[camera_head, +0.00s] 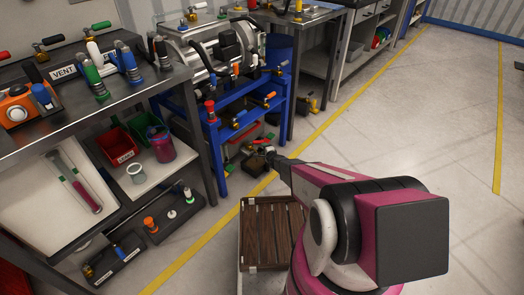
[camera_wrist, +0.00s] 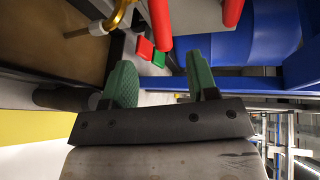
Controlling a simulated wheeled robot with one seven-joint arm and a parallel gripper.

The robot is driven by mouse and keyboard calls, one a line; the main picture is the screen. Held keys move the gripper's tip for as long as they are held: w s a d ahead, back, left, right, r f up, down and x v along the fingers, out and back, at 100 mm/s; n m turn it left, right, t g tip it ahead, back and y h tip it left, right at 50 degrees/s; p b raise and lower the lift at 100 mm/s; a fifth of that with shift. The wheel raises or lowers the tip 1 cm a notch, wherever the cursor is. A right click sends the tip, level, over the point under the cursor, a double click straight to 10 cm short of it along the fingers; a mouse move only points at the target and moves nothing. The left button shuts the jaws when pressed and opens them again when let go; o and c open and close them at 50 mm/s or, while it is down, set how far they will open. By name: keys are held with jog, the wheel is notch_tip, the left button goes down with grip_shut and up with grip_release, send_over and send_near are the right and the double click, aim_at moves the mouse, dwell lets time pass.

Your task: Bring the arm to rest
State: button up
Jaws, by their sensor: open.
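My gripper (camera_wrist: 158,60) shows in the wrist view with its two green fingers spread apart. Nothing is held between them. In the head view my pink and black arm (camera_head: 340,195) reaches from the bottom right toward the middle. Its far end is close to the lower part of the blue frame (camera_head: 222,137) under the drive unit (camera_head: 215,55). The fingers are too small to make out clearly there. Two red bars (camera_wrist: 160,22) lie beyond the fingers in the wrist view, and I cannot tell how far away they are.
A metal workbench (camera_head: 100,110) with several valves and a lower shelf stands on the left. A brown slatted box (camera_head: 270,232) is beneath my arm. A yellow line (camera_head: 335,103) crosses the floor. The floor (camera_head: 430,130) on the right is clear.

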dwell(0.3)
jog(key=s+a+r+n+g+y, duration=0.2)
jog(key=s+r+n+g, duration=0.2)
jog(key=s+r+n, duration=0.5)
jog(key=s+a+r+n+g+y, duration=0.2)
jog(key=s+r+g+y, duration=0.3)
jog(key=r, duration=0.9)
jog(key=s+d+r+n+g+h, duration=0.1)
jog(key=s+d+r+h, duration=0.3)
jog(key=s, duration=0.4)
jog(key=s+d+r+n+g+h, duration=0.1)
jog(key=s+d+r+h, duration=0.3)
jog(key=s, duration=0.4)
jog(key=s+d+r+n+g+h, duration=0.1)
jog(key=s+d+r+g+h, duration=0.2)
jog(key=s+d+r+h, duration=0.2)
jog(key=s+d, duration=0.3)
jog(key=shift+s+r+n, duration=0.25)
jog(key=shift+r+n, duration=0.05)
jog(key=shift+r, duration=0.05)
dwell(2.7)
